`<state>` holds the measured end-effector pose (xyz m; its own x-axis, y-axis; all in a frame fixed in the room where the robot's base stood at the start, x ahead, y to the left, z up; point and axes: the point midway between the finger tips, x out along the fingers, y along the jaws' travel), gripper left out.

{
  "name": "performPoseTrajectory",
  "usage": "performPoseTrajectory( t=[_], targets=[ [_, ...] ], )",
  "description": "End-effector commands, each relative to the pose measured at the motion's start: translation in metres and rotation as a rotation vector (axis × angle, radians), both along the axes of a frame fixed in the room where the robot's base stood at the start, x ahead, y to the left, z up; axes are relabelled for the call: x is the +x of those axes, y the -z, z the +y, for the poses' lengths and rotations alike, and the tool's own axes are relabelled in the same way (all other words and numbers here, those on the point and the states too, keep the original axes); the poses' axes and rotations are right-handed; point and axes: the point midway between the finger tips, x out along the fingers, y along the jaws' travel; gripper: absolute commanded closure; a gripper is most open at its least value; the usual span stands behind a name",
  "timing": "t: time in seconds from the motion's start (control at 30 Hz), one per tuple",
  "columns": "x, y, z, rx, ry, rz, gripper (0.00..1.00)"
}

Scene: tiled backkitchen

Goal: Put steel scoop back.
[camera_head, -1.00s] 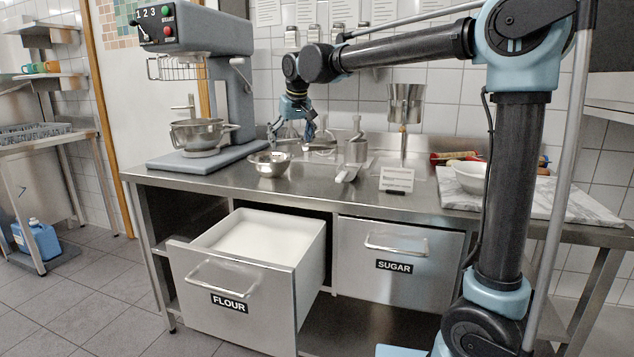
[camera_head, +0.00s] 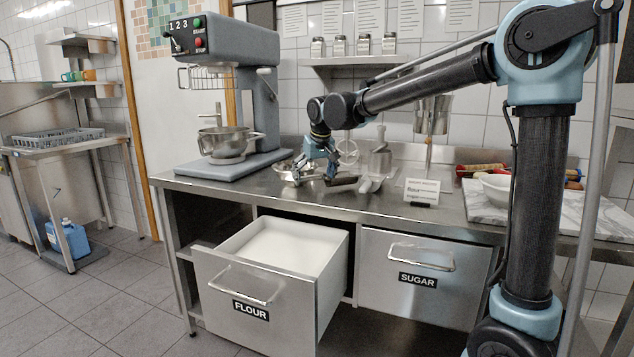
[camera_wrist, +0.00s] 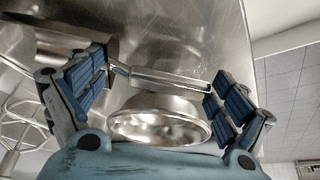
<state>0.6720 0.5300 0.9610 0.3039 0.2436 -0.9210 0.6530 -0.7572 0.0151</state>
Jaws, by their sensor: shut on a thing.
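My gripper (camera_head: 320,170) is low over the steel counter (camera_head: 250,190), beside a small steel bowl (camera_head: 289,171). In the wrist view its blue-padded fingers (camera_wrist: 152,88) are closed in on the narrow handle of the steel scoop (camera_wrist: 172,80). The scoop's rounded body appears to be at the upper left there. The bowl shows beyond the handle in the wrist view (camera_wrist: 160,126). The FLOUR drawer (camera_head: 240,287) is open and holds white flour (camera_head: 285,245).
A steel canister-like piece (camera_head: 379,163) with a pale scoop-shaped part in front stands just right of the held scoop. A wire whisk (camera_head: 348,150) is behind. The mixer (camera_head: 225,50) stands left, a small sign (camera_head: 421,190) and marble board (camera_head: 487,207) right. The SUGAR drawer (camera_head: 420,262) is shut.

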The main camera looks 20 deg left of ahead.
Motion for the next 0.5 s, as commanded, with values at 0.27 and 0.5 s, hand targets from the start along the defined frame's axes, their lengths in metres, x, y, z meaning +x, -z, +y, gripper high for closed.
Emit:
performPoseTrajectory(
  t=[0.27, 0.5],
  targets=[
    [0.0010, 0.0105, -0.0010, 0.000, 0.001, 0.000, 0.58],
    [0.0015, 0.0119, -0.0016, 0.000, 0.003, 0.000, 0.00]
  ],
)
